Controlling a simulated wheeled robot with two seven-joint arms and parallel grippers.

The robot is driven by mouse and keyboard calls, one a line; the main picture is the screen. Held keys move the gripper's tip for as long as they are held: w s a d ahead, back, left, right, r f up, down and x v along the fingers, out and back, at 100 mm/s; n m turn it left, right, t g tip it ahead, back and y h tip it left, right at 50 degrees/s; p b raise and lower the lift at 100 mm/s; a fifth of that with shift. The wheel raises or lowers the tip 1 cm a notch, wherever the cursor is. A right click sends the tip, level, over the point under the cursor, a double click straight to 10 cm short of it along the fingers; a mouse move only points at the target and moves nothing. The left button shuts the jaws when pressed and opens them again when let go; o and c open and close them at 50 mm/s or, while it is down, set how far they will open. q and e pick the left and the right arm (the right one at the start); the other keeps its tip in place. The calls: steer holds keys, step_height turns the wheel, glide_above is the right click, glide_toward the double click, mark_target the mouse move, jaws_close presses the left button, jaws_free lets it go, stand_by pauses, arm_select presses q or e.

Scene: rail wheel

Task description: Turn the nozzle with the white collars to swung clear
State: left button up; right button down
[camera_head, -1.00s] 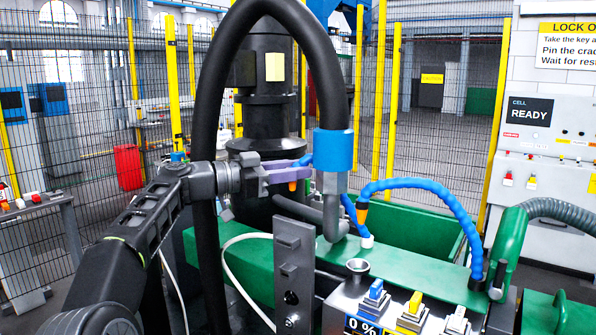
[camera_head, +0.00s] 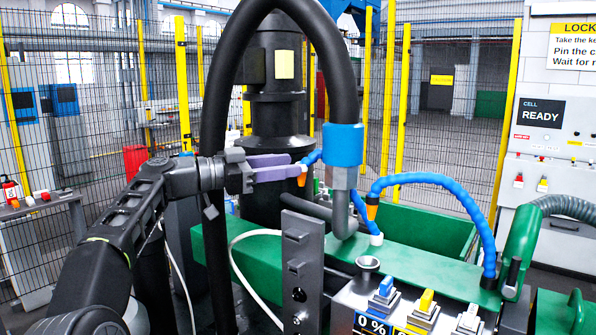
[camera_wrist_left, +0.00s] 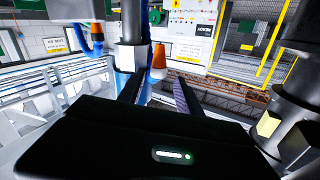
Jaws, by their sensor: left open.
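The nozzle with the white collars (camera_head: 376,239) is a blue segmented hose rising from a white collar on the green bed. It passes behind the blue-banded pipe and ends in an orange tip (camera_head: 302,178) left of that pipe. My left gripper (camera_head: 303,170), with purple fingers, is open just left of this tip. In the left wrist view, the orange tip with a pale collar (camera_wrist_left: 158,60) shows ahead, between the two fingers (camera_wrist_left: 158,86) in the picture. I see no clear contact. My right gripper is not in view.
A second blue hose (camera_head: 430,180) with an orange tip arcs at the right. The blue-banded pipe (camera_head: 343,146) stands close right of my fingers. A thick black hose (camera_head: 212,130) arches overhead. A grey slotted post (camera_head: 300,260) and coloured switches (camera_head: 425,302) stand in front.

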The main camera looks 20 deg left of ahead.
arm_select(q)
steer(key=v, duration=0.3)
steer(key=shift+s, duration=0.1)
steer(key=shift+a, duration=0.1)
